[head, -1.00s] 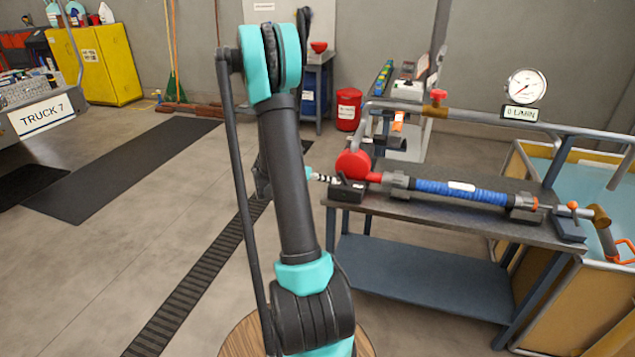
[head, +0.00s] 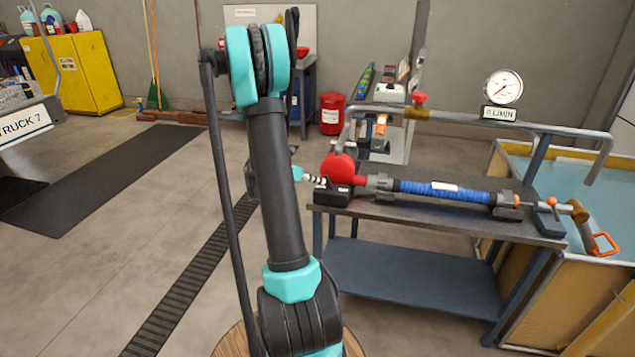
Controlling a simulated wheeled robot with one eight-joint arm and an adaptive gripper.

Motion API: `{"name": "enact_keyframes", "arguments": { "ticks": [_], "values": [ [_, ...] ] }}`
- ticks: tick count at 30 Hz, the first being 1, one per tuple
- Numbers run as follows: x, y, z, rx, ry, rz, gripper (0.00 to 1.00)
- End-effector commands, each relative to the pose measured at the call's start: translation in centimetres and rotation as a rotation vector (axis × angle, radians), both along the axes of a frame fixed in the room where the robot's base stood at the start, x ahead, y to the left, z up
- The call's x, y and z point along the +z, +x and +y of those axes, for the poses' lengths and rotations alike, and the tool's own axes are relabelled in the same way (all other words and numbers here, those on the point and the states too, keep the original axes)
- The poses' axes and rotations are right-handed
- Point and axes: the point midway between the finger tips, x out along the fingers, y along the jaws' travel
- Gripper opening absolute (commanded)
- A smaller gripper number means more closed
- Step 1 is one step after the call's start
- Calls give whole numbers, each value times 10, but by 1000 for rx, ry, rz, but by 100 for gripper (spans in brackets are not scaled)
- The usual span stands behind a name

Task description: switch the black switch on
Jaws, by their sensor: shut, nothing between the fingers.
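A black box (head: 333,195) sits at the left end of the metal bench (head: 420,212), just below and in front of a red round pump part (head: 338,167). It may carry the black switch; no separate switch lever or its position can be made out. My gripper (head: 318,181) shows as a small black-and-white striped end with a teal piece behind it, partly hidden by my own arm. It is shut and empty, pointing right, with its tip at or very close to the left side of the box. I cannot tell whether it touches.
A blue hose (head: 445,191) runs along the bench to a valve with orange handles. A pipe with a gauge (head: 503,88) rises behind it. An open water tank (head: 570,190) stands at right.

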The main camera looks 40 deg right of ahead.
Motion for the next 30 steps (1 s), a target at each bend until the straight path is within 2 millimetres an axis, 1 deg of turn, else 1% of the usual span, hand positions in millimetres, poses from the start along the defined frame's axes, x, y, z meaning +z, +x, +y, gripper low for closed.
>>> {"name": "enact_keyframes", "arguments": {
  "ticks": [17, 23, 30],
  "values": [
    [5, -6, -5, -1, 73, -86, 0],
    [10, -12, -9, -4, 142, -168, 0],
    [15, -23, -19, -7, 280, -330, 0]
  ]
}}
